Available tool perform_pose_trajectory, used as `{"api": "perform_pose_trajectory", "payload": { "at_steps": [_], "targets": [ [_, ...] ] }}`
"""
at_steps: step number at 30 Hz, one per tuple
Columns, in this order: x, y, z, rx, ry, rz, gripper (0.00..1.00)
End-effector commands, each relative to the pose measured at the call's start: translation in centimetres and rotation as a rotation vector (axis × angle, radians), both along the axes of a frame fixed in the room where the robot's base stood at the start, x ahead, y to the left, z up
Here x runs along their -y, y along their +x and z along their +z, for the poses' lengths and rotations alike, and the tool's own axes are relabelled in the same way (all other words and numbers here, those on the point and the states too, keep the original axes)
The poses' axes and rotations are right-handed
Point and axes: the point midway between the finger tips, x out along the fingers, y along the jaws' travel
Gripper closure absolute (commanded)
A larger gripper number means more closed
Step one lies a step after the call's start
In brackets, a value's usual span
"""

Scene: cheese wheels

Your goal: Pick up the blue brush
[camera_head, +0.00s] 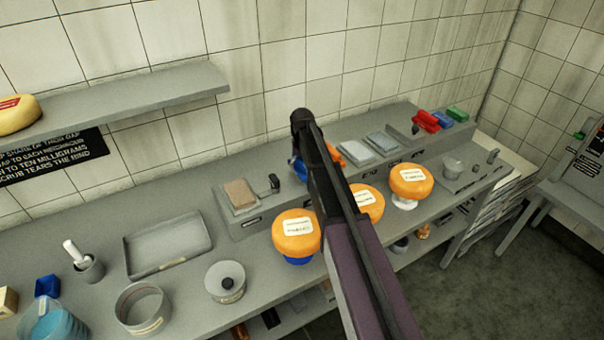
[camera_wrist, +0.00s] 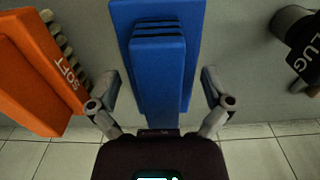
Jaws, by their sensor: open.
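The blue brush (camera_wrist: 183,18) fills the middle of the wrist view, a wide blue block with a narrower, dark-striped blue part in front. My gripper (camera_wrist: 160,78) is open, with one finger on each side of the brush and a gap on both sides. The fingers do not appear to touch it. In the head view a small blue part of the brush (camera_head: 299,170) shows left of my arm, which hides the rest and my gripper.
An orange brush marked "SOFT" (camera_wrist: 35,75) stands close left of my gripper. A dark object with "LUG" lettering (camera_wrist: 300,35) is to the right. Orange cheese wheels (camera_head: 297,233) stand along the counter (camera_head: 190,290) near my arm. A grey tray (camera_head: 168,245) lies left.

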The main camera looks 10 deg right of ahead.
Motion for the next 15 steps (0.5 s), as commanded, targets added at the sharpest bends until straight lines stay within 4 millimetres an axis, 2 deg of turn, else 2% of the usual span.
{"api": "perform_pose_trajectory", "payload": {
  "at_steps": [4, 15],
  "targets": [
    [-0.01, 0.01, -0.82, 0.0, 0.0, 0.0, 0.0],
    [-0.14, 0.0, -0.81, 0.0, 0.0, 0.001, 0.0]
  ]
}}
